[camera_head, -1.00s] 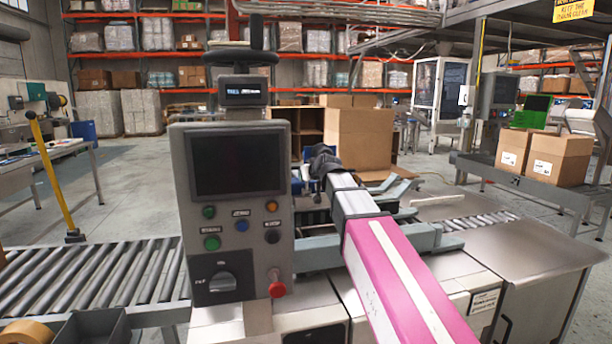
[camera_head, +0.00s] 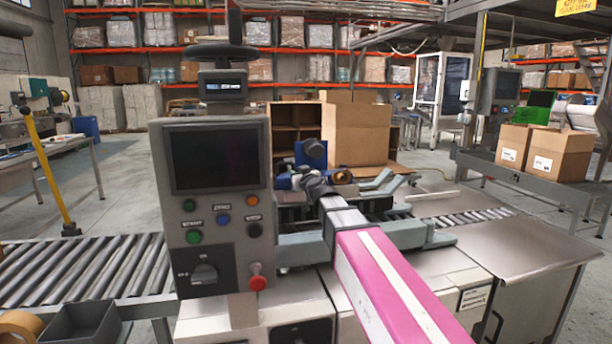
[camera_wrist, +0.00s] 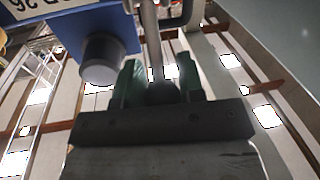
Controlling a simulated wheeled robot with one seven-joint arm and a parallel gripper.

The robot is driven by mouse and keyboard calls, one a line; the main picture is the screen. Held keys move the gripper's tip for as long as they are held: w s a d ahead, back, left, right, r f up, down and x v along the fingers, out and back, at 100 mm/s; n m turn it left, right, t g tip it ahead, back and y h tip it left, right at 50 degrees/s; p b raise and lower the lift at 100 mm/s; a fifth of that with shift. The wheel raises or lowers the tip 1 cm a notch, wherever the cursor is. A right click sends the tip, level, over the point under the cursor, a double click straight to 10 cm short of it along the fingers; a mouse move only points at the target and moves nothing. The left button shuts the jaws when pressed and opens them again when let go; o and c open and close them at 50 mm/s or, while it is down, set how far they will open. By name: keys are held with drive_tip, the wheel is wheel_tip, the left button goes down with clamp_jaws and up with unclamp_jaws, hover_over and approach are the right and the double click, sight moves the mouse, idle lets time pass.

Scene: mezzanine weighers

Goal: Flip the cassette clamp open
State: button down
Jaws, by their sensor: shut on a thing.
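My gripper (camera_wrist: 162,88) is closed around a grey rod (camera_wrist: 152,40) with a dark rounded end, which looks like the clamp lever. A green fingertip lies on each side of it. In the head view my gripper (camera_head: 318,186) is behind the control box, at the tape-head area, and its fingers are too small to make out. A blue block (camera_wrist: 68,28) with a pale numbered label and a dark round knob (camera_wrist: 101,58) is just left of the fingers in the wrist view. Blue parts (camera_head: 311,152) show by the gripper in the head view. The clamp's hinge is hidden.
A grey control box (camera_head: 215,190) with a screen and a red knob (camera_head: 257,279) stands left of my arm. Roller conveyors (camera_head: 85,270) run on both sides. An open cardboard carton (camera_head: 358,135) stands behind. A bare steel top (camera_head: 520,245) lies right.

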drive_tip(key=shift+s+f, duration=0.15)
drive_tip(key=shift+s, duration=0.05)
idle(0.4)
drive_tip(key=c, duration=0.8)
unclamp_jaws()
drive_tip(key=shift+o, duration=0.2)
drive_tip(key=shift+s+d, duration=0.1)
drive_tip(key=v, duration=1)
drive_tip(key=shift+s, duration=0.25)
drive_tip(key=shift+s+f, duration=0.1)
drive_tip(key=shift+f, duration=0.05)
